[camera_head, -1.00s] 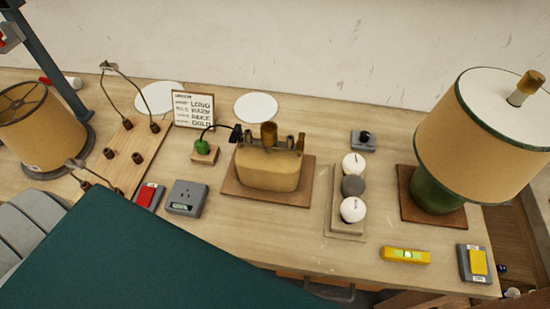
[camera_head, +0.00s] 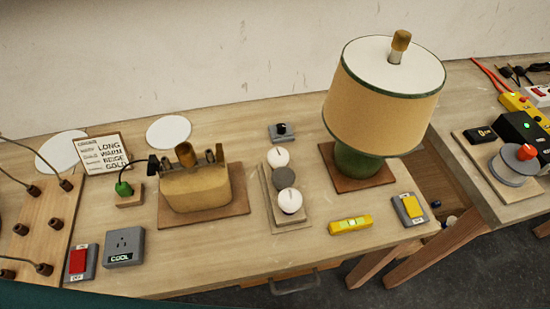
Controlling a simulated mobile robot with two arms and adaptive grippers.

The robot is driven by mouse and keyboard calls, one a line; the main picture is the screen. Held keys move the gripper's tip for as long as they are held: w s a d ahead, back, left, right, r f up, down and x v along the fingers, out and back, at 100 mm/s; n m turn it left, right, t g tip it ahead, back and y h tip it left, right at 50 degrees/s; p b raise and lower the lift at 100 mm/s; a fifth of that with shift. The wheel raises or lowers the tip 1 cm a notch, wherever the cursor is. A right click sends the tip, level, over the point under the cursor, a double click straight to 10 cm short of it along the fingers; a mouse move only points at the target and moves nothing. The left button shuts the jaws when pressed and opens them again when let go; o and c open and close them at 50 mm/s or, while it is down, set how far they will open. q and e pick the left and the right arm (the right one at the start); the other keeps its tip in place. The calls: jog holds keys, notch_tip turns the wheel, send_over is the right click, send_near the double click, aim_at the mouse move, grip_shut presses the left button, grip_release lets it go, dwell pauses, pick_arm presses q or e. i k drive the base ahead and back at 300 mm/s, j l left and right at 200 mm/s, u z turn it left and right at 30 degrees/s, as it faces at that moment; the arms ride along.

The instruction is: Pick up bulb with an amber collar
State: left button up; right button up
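I cannot make out an amber collar on anything in view. Two white round tops, possibly bulbs, stand in a wooden holder (camera_head: 287,224) mid-table: one at the back (camera_head: 278,157) and one at the front (camera_head: 290,200). A dark grey round piece (camera_head: 284,179) sits between them. Any collars under the white tops are hidden. Neither of my grippers is in view.
A green lamp with a tan shade (camera_head: 383,95) stands right of the holder. A tan block-shaped device (camera_head: 196,190) is left of it. A yellow level (camera_head: 350,224) and a yellow switch (camera_head: 409,208) lie near the front edge. A second table (camera_head: 480,205) stands right, beyond a gap.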

aim_at(277, 157)
jog(key=k+j+u, duration=0.2)
jog(key=k+u, duration=0.15)
jog(key=u, duration=0.15)
jog(key=k+j+u, duration=0.3)
jog(key=u, duration=0.15)
